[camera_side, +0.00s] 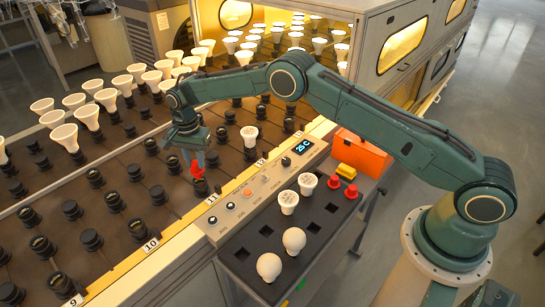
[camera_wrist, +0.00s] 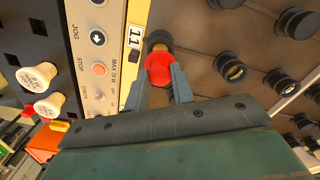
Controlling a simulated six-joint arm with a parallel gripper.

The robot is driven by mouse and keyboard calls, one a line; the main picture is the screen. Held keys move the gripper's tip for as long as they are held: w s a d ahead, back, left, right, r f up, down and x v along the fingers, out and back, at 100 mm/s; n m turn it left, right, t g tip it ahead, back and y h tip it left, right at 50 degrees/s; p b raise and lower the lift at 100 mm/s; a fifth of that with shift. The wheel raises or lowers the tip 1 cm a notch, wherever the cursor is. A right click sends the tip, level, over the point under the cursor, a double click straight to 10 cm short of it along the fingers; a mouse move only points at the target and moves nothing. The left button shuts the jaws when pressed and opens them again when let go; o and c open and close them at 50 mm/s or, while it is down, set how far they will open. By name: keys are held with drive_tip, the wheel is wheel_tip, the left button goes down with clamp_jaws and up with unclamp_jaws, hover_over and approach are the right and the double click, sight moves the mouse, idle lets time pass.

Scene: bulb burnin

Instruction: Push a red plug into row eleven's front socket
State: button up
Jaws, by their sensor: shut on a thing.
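My gripper (camera_side: 190,158) points down at the front of row eleven and is shut on a red plug (camera_side: 197,171). In the wrist view my gripper's two fingers (camera_wrist: 157,76) have the red plug (camera_wrist: 158,66) between their tips. Row eleven's front socket (camera_side: 201,187) is a dark round socket just below the plug. In the wrist view this socket (camera_wrist: 158,38) shows partly past the plug, beside the yellow strip's label 11 (camera_wrist: 135,34). The plug hides part of it. I cannot tell whether the plug's lower end touches or enters the socket.
Several dark sockets fill the rack, many with white bulbs (camera_side: 88,116) behind. A control panel (camera_side: 262,190) runs along the front. A black tray (camera_side: 262,245) holds white bulbs and two red plugs (camera_side: 342,187). An orange box (camera_side: 360,152) stands to the right.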

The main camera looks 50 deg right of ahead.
sight(195, 162)
drive_tip(key=shift+f, duration=1.7)
drive_tip(key=o, duration=1)
drive_tip(key=shift+o, duration=0.2)
drive_tip(key=shift+r, duration=0.1)
wheel_tip(195, 162, up, 14)
drive_tip(key=shift+f, duration=0.2)
drive_tip(key=shift+r, duration=0.15)
